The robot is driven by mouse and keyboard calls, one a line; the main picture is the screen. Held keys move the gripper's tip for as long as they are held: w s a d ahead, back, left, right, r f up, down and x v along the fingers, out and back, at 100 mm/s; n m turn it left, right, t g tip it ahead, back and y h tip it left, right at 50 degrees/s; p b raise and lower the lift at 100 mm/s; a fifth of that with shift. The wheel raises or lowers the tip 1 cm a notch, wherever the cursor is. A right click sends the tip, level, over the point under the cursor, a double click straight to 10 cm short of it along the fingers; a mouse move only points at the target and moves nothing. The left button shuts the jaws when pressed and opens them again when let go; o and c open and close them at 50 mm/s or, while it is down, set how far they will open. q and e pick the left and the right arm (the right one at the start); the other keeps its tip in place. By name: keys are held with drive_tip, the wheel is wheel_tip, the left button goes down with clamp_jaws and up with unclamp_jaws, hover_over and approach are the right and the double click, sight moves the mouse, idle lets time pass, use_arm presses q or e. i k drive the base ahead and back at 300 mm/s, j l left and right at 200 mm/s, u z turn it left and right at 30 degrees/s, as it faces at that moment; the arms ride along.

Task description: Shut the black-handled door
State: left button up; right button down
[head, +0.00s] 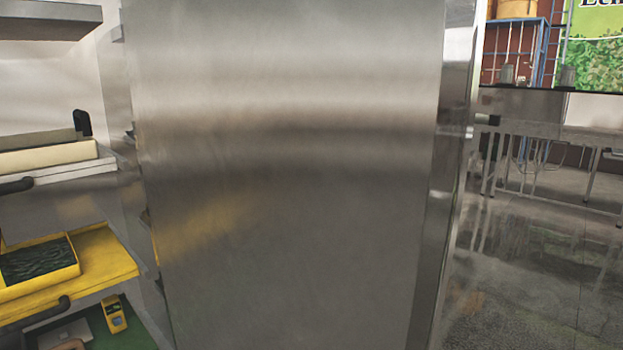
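A large brushed-steel panel (290,180), which looks like the door, fills the middle of the head view. It stands upright and close to me. A small black handle end (487,119) sticks out past its right edge. Shelves show to the left of the panel, so it looks swung open, but its hinge and the full frame are not clear. Neither of my grippers is in view.
At left, a pale shelf (70,172) and a yellow tray (110,262) with dark contents have black handles. A yellow device (114,313) sits below on green. At right, a steel table (535,120) stands beyond clear, shiny floor (540,280).

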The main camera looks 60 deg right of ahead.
sight(302, 165)
drive_tip(key=k+l, duration=0.1)
drive_tip(key=l, duration=0.35)
drive_tip(key=k+l, duration=0.1)
drive_tip(key=l, duration=0.35)
drive_tip(key=k+l, duration=0.1)
drive_tip(key=l, duration=0.35)
drive_tip(key=k+l, duration=0.1)
drive_tip(key=l, duration=0.35)
drive_tip(key=k+l, duration=0.1)
drive_tip(key=l, duration=0.3)
